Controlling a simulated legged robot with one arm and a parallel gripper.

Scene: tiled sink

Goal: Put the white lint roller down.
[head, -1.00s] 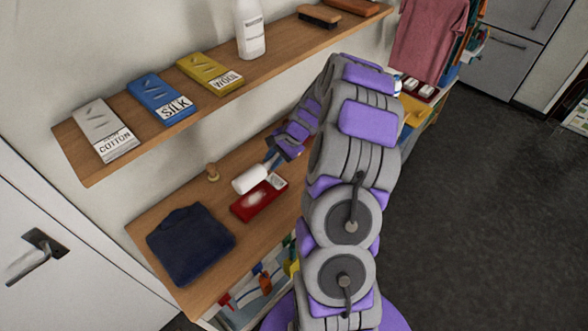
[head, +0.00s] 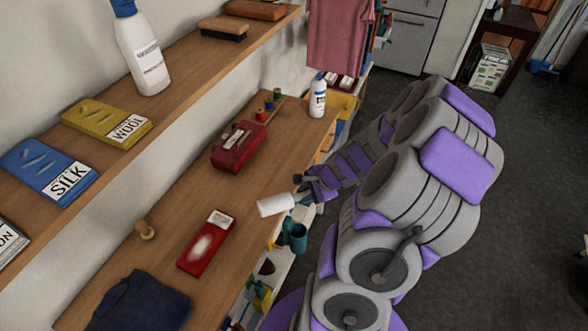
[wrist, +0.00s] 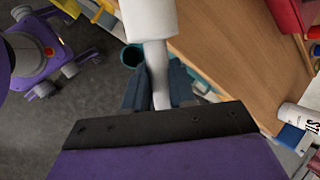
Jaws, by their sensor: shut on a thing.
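The white lint roller (head: 276,204) is held in my gripper (head: 302,190) near the front edge of the lower wooden shelf (head: 262,165). In the head view its roll points left; I cannot tell how high it is above the shelf. In the wrist view my gripper (wrist: 158,92) is shut on the handle, and the lint roller's roll (wrist: 150,18) sticks out beyond the fingers. The red folded cloth packet (head: 206,241) lies on the shelf left of the roller, apart from it.
A teal cup (head: 293,236) is just below the roller by the shelf edge. A dark red case (head: 239,146), thread spools (head: 268,103) and a white bottle (head: 317,99) stand farther back. Bare wood lies between case and packet.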

